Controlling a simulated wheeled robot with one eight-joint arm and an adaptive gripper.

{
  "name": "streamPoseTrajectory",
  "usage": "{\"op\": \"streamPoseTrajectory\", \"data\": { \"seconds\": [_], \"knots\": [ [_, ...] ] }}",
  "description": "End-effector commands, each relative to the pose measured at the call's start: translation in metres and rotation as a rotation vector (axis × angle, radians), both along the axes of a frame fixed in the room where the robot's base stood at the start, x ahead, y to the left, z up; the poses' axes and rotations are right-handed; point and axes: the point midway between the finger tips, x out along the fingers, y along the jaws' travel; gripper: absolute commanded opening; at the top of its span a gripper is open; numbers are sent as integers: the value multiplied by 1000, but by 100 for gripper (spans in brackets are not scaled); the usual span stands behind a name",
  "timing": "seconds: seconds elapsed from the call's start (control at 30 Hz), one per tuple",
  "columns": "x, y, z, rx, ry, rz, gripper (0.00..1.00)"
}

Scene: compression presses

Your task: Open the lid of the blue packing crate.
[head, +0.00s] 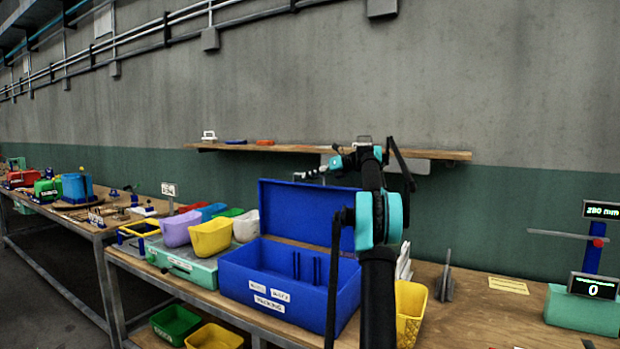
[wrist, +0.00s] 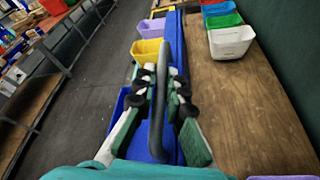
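The blue packing crate (head: 262,290) stands on the wooden bench, with white labels on its front. Its lid (head: 300,212) stands raised, roughly upright, along the back edge, and the crate's inside shows. My gripper (head: 300,175) is at the lid's top edge in the head view, pointing left; I cannot tell whether it touches. In the wrist view the lid's edge (wrist: 176,40) runs away beyond my fingers (wrist: 160,78), and part of the crate (wrist: 118,108) shows to the left. A dark grey bar crosses between the fingers, so their closure is unclear.
Purple, yellow and white bins (head: 210,237) sit left of the crate. A yellow basket (head: 410,312) stands to its right, partly behind my arm. A wall shelf (head: 250,148) runs above. Bare bench top (wrist: 235,105) lies behind the lid.

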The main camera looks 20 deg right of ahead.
Motion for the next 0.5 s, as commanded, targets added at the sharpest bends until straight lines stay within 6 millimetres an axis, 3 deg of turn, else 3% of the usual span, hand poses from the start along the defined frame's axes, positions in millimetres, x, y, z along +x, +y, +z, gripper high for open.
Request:
{"op": "streamPoseTrajectory", "data": {
  "seconds": [0.33,0.5],
  "knots": [
    [-1,-1,0,-1,1,0,19],
    [-9,-13,5,-1,0,-2,19]
  ]
}}
